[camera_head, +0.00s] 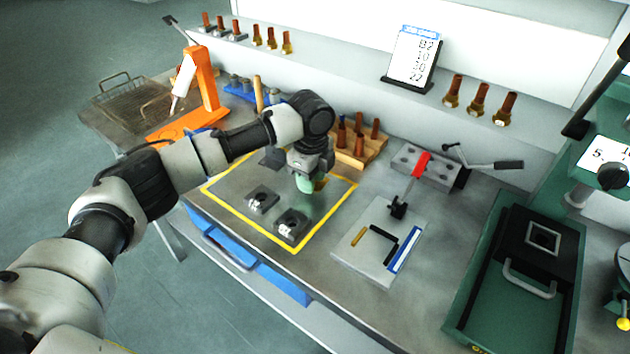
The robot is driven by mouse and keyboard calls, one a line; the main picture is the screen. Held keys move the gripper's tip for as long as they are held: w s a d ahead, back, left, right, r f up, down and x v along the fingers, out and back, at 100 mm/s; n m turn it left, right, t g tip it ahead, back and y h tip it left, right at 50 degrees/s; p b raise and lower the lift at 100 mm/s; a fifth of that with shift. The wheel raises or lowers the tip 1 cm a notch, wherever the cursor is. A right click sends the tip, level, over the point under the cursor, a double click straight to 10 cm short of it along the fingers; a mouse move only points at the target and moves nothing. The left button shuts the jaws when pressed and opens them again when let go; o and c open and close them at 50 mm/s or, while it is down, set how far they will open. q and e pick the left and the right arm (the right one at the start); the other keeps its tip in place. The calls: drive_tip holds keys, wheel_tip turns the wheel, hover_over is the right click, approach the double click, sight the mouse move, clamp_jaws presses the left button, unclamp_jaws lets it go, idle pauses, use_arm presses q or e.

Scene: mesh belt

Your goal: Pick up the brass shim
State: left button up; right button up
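A small brass-coloured strip, which looks like the brass shim (360,236), lies on the light grey plate (352,256) at the middle right of the bench. A black angled piece (383,244) and a blue-and-white strip (404,250) lie to its right. My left gripper (309,187) points down over the yellow-outlined area, to the left of and behind the strip and apart from it. A greenish part and a small brass-toned patch show at its fingertips; whether it is open or holds something is too small to tell. My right gripper is out of view.
Two dark blocks (262,199) (291,225) sit inside the yellow outline (324,229). A red-handled clamp (419,166) stands behind the plate. A wooden rack (352,157) with brown pegs is behind my gripper. A green press (510,300) stands at the right.

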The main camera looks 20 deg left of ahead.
use_arm(q)
drive_tip(key=shift+w+f, duration=0.1)
drive_tip(key=shift+f, duration=0.15)
clamp_jaws()
drive_tip(key=shift+r, duration=0.15)
